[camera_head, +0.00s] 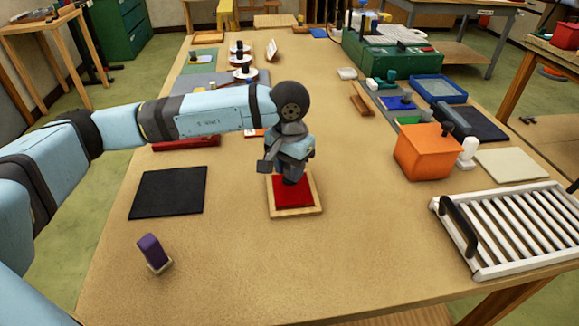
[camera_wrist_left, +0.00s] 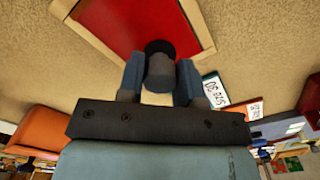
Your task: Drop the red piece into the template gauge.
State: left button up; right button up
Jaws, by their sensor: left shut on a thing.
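The template gauge (camera_head: 318,208) is a shallow wooden-rimmed square in the middle of the table. Its rim also shows in the left wrist view (camera_wrist_left: 92,43). The red piece (camera_head: 304,197) lies within the rim's outline; in the left wrist view the red piece (camera_wrist_left: 112,22) fills the space between the rim sides. I cannot tell whether it rests on the bottom or hangs slightly above. My left gripper (camera_head: 290,179) points down over it. In the left wrist view my left gripper (camera_wrist_left: 160,80) is shut on a grey, black-footed knob standing on the red piece.
A black mat (camera_head: 168,192) lies left of the gauge, with a purple block (camera_head: 153,252) in front. An orange box (camera_head: 427,152) and a white slatted rack (camera_head: 515,230) stand at right. Small size cards (camera_wrist_left: 233,90) lie beyond the gauge. The front middle table is clear.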

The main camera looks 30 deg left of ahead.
pick_arm(q)
jog(key=o, duration=0.9)
pick_arm(e)
jog(key=shift+f, duration=0.15)
pick_arm(q)
jog(key=shift+o, duration=0.2)
jog(key=shift+f, duration=0.1)
jog(key=shift+r, duration=0.8)
notch_tip(320, 180, up, 12)
jog(key=shift+r+p, duration=0.2)
jog(key=shift+p, duration=0.2)
pick_arm(e)
jog(key=shift+s+a+r, duration=0.1)
jog(key=shift+r, duration=0.6)
pick_arm(q)
jog(key=shift+f, duration=0.1)
